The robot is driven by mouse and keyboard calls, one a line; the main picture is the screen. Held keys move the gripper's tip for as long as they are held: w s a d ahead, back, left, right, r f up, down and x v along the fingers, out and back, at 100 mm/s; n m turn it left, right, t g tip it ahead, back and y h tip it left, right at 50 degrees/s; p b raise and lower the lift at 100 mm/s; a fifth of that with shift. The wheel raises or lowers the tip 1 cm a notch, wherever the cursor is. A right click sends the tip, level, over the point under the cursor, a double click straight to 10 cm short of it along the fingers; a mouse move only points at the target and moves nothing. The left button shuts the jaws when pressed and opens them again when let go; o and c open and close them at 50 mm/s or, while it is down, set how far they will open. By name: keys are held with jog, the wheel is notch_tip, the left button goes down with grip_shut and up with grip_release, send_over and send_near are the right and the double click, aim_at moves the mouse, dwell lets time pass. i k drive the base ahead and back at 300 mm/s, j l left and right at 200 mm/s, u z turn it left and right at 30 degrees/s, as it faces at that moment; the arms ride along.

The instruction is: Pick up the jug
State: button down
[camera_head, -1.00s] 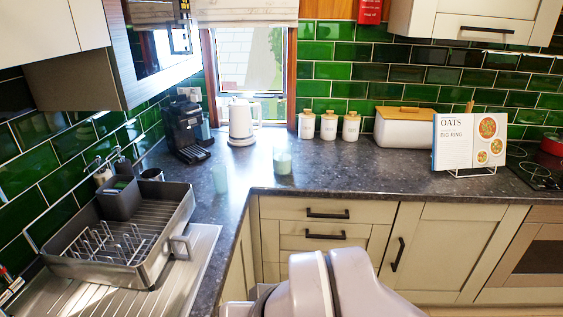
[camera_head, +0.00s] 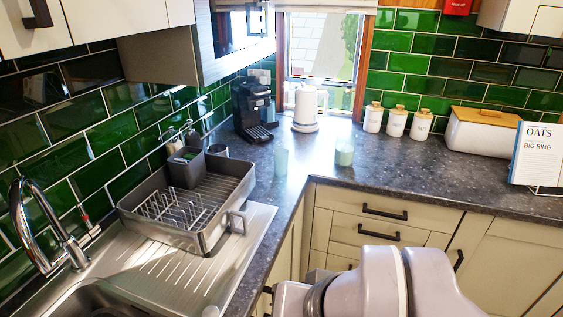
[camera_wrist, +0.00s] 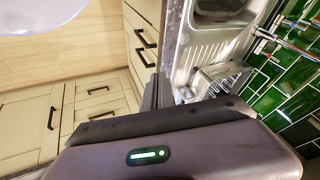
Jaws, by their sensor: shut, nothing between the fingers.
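A white jug-shaped vessel with a side handle (camera_head: 305,108), which looks like a kettle, stands upright in the counter corner by the window. Two pale green vessels stand nearer on the counter, one at the right (camera_head: 344,151) and one at the left (camera_head: 281,162). They are too small to tell whether either is a jug. My gripper (camera_wrist: 156,88) shows in the wrist view, shut and empty, above the floor and counter edge near the sink. None of these vessels shows there. My arm fills the bottom of the head view, and the gripper is hidden there.
A black coffee machine (camera_head: 252,110) stands left of the kettle. White canisters (camera_head: 396,122) and a bread bin (camera_head: 480,132) line the right wall.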

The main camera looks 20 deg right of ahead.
aim_at(346, 140)
jog(key=i+l, duration=0.35)
jog(key=l, duration=0.2)
jog(key=i+l, duration=0.3)
jog(key=l, duration=0.2)
jog(key=i+l, duration=0.35)
jog(key=l, duration=0.2)
jog(key=i+l+z, duration=0.1)
jog(key=i+l, duration=0.25)
jog(key=l, duration=0.15)
jog(key=i+j+u, duration=0.1)
